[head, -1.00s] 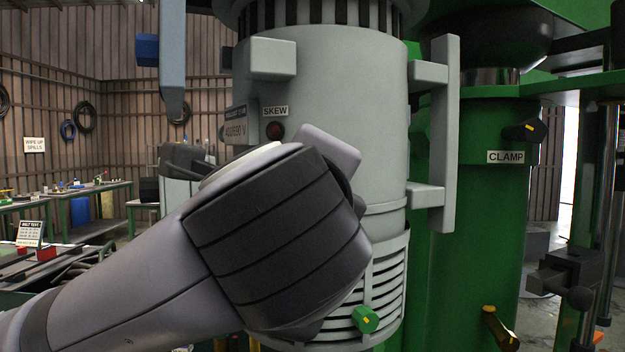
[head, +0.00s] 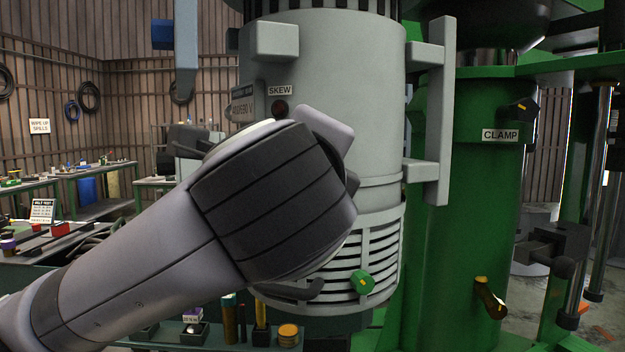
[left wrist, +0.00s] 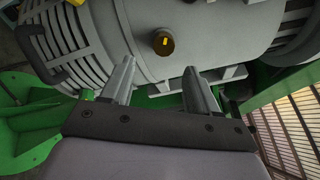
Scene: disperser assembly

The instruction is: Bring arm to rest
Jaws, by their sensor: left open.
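My left arm comes in from the left in the head view, its dark-banded joint in front of the grey motor housing (head: 345,130). Its fingertips cannot be made out there. In the left wrist view my left gripper (left wrist: 158,82) is open, its two grey fingers apart with nothing between them. The fingers point towards the grey housing, which also shows there (left wrist: 215,45), and a dark round knob (left wrist: 163,42) with a yellow mark lies just beyond the fingertips. Whether the fingers touch the housing is unclear. My right gripper is not in view.
A grey bar handle (head: 438,120) sticks out from the housing's right side. The green column (head: 470,220) stands right of it, with a CLAMP label and knob (head: 521,109). A low bench with small parts (head: 195,332) lies below my arm. Worktables (head: 85,172) stand at the back left.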

